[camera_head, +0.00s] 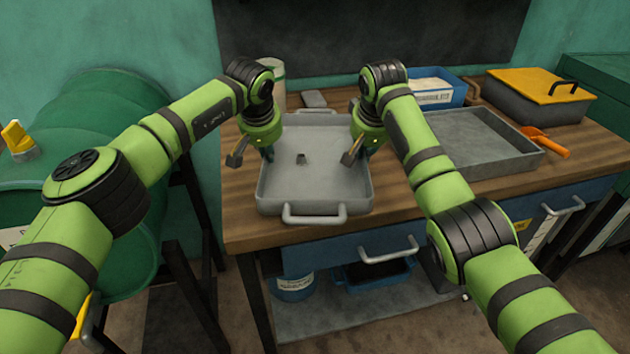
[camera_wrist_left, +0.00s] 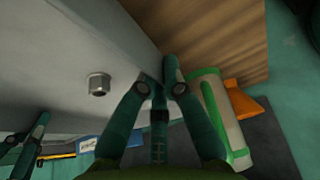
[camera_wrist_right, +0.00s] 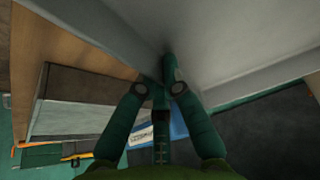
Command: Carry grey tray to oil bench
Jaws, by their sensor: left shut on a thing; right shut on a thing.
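The grey tray (camera_head: 314,196), shallow with a bar handle at its front and back, is at the left part of the wooden bench. I cannot tell whether it touches the bench top. A small metal nut (camera_head: 301,159) lies inside it; the nut also shows in the left wrist view (camera_wrist_left: 98,84). My left gripper (camera_head: 267,154) is shut on the tray's left wall. My right gripper (camera_head: 366,152) is shut on its right wall. The wrist views show the wall between the left fingertips (camera_wrist_left: 160,82) and the right fingertips (camera_wrist_right: 160,82).
On the bench (camera_head: 420,203) stand a second grey tray (camera_head: 475,147), a blue bin (camera_head: 436,88), a yellow-lidded box (camera_head: 540,90), an orange scoop (camera_head: 545,142) and a pale cylindrical container (camera_head: 272,78). A wall is behind.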

